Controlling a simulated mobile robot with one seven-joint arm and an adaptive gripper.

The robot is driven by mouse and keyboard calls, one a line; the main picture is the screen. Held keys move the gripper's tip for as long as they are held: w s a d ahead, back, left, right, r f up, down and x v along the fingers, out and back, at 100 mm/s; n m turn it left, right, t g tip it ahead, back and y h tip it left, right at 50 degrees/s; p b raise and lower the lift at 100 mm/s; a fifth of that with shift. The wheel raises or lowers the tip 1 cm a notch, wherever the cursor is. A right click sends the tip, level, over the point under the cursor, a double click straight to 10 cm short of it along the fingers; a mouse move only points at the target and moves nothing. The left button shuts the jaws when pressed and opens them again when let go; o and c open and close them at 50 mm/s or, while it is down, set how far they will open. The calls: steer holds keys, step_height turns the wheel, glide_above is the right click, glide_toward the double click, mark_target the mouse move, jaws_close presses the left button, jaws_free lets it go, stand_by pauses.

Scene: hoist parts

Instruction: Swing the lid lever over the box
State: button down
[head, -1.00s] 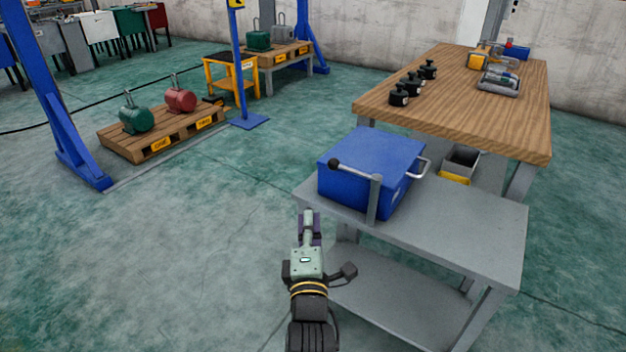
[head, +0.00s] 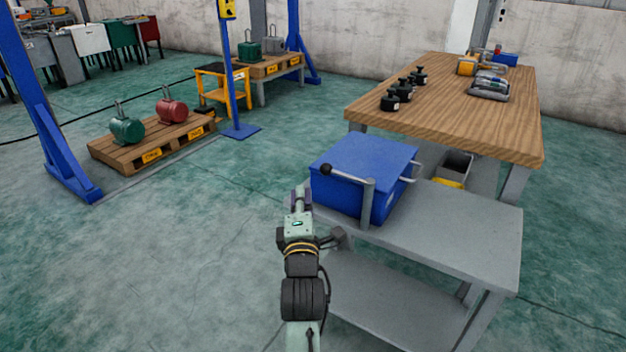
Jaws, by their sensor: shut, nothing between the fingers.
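The blue box (head: 362,165) sits closed on the left part of the grey metal table (head: 465,225). The lid lever (head: 347,178) is a grey bar on an upright post (head: 367,204) at the box's front. It points left along the front side and ends in a black ball knob (head: 325,170). My gripper (head: 301,192) is just left of the box and the table's left edge, below and left of the knob. It looks apart from the knob. Its fingers are shut and empty, and the arm partly hides them.
A silver handle (head: 418,166) sticks out on the box's right side. Behind stands a wooden workbench (head: 440,105) with black weights (head: 397,97). The floor left of the table is clear up to the pallet (head: 150,150) with motors.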

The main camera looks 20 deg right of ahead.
mark_target(347, 176)
steer(key=shift+w+d+r+p, duration=0.2)
steer(key=shift+w+d+p, duration=0.1)
steer(key=shift+w+d, duration=0.6)
steer(key=shift+w+d+r+p, duration=0.25)
steer(key=shift+w+d, duration=0.4)
steer(key=shift+d, duration=0.45)
steer(key=shift+w+h, duration=0.25)
steer(key=shift+h, duration=0.15)
